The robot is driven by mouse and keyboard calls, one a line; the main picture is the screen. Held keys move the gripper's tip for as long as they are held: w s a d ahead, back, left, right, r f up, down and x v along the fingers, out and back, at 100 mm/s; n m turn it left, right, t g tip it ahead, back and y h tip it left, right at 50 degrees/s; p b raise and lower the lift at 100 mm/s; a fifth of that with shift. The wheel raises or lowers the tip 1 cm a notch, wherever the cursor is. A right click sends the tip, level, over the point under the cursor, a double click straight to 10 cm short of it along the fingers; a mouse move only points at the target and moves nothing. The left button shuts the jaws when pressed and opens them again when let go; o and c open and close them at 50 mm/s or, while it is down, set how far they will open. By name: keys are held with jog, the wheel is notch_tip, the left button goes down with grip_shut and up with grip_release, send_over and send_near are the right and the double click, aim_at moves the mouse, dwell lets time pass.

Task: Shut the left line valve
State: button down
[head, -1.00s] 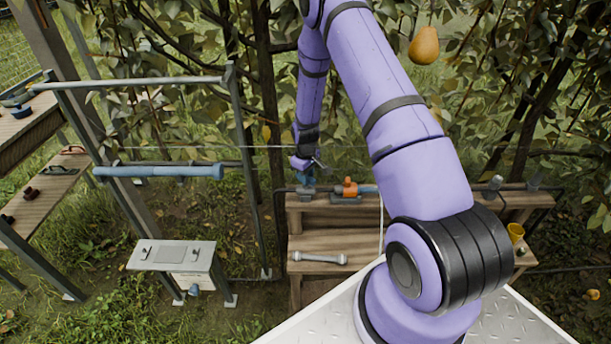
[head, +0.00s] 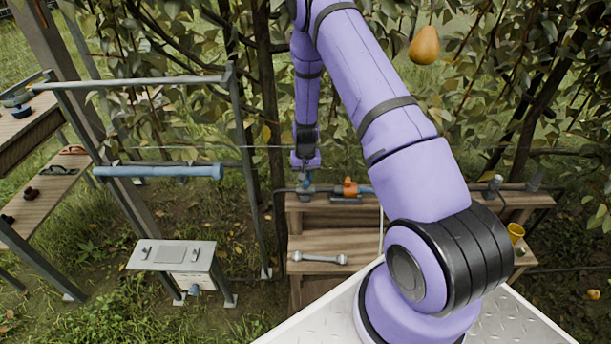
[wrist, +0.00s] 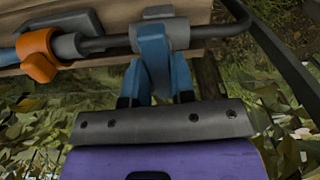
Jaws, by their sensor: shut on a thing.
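The left line valve has a grey body (head: 304,194) on the dark pipe at the left end of the wooden bench. In the wrist view its grey collar (wrist: 172,33) wraps the pipe, and a blue lever (wrist: 153,52) stands out from it towards me. My gripper (head: 306,181) is right over the valve, pointing down. In the wrist view my gripper (wrist: 158,85) is shut on the blue lever, with a finger at each side. The lever's outer end is hidden between the fingers and the palm.
An orange fitting (head: 349,187) sits close beside the valve on the same pipe; it also shows in the wrist view (wrist: 38,55). A metal bar with knobbed ends (head: 319,258) lies on the lower shelf. A post frame (head: 245,150) stands left of my gripper, with foliage behind.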

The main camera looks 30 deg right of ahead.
jog(key=shift+m, duration=0.6)
jog(key=c, duration=1)
grip_release()
jog(key=shift+o, duration=0.2)
notch_tip(320, 180, up, 11)
